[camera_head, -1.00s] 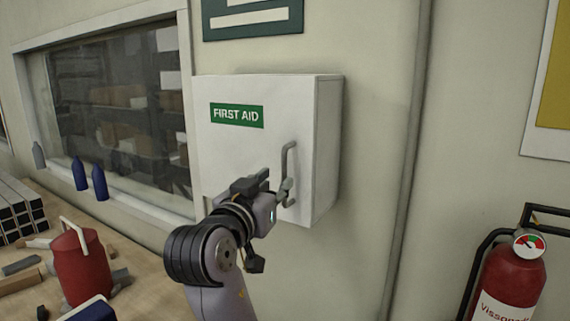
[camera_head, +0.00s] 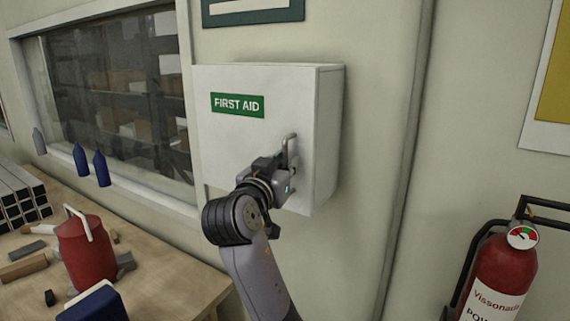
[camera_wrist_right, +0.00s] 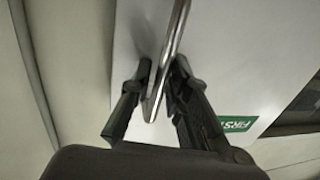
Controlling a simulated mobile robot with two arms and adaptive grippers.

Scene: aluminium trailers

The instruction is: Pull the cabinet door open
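The cabinet (camera_head: 240,135) is a white box on the wall with a green FIRST AID label (camera_head: 237,105). Its door is closed. A grey bar handle (camera_head: 291,148) stands upright on the right side of the door. My right gripper (camera_head: 281,168) is at the handle. In the right wrist view, the fingers of my right gripper (camera_wrist_right: 163,70) lie on either side of the metal handle (camera_wrist_right: 175,40), close together. A narrow gap seems to show beside the left finger, and I cannot tell whether both press on the bar. My left gripper is not in view.
A wooden table (camera_head: 165,275) with a red can (camera_head: 86,250) and loose pieces is at lower left. A window (camera_head: 110,100) with bottles on its sill is left of the cabinet. A fire extinguisher (camera_head: 500,275) hangs at right, beyond a vertical pipe (camera_head: 410,150).

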